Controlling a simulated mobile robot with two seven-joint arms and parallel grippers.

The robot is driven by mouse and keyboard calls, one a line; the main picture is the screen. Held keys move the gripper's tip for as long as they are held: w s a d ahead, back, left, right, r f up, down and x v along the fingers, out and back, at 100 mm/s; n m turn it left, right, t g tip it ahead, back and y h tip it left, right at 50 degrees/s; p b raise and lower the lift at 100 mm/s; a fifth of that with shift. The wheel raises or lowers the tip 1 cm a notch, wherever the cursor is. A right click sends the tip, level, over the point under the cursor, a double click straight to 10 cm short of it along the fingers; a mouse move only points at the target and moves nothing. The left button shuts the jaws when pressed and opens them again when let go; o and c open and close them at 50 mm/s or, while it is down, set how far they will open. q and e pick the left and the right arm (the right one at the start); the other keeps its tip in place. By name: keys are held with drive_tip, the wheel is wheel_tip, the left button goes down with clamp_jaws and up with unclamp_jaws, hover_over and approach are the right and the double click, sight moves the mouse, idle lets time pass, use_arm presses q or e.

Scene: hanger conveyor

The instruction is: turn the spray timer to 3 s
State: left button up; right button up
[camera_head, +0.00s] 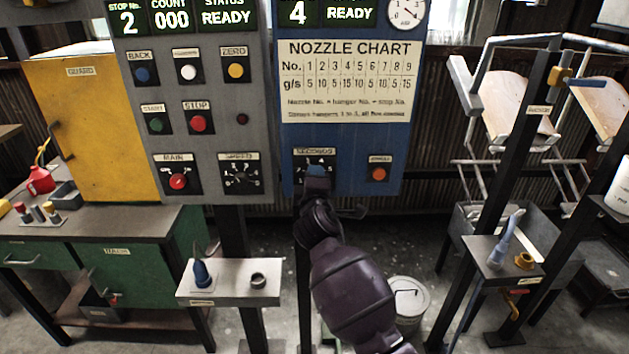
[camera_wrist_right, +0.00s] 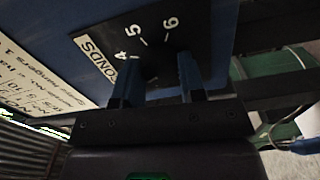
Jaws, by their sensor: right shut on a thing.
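The spray timer is the dial labelled SECONDS (camera_head: 300,163) on the lower blue panel (camera_head: 350,140). Its black plate (camera_wrist_right: 172,28) shows white numbers 4, 5 and 6 in the right wrist view. My right gripper (camera_head: 317,180) reaches up to the dial from below. In the right wrist view, its two fingers (camera_wrist_right: 158,82) are shut on the dark timer knob, against the plate. The fingers and shadow hide most of the knob, and I cannot tell where its pointer stands. My left gripper is not in view.
An orange button (camera_head: 378,174) sits right of the timer. The grey panel (camera_head: 215,85) to the left carries several buttons and a speed dial (camera_head: 240,173). A small shelf (camera_head: 230,287) stands below. A nozzle stand (camera_head: 500,262) is at the right.

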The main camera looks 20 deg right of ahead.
drive_tip(key=o, duration=0.9)
drive_tip(key=shift+o, duration=0.2)
drive_tip(key=shift+s, duration=0.1)
drive_tip(key=v, duration=1)
drive_tip(key=shift+s, duration=0.3)
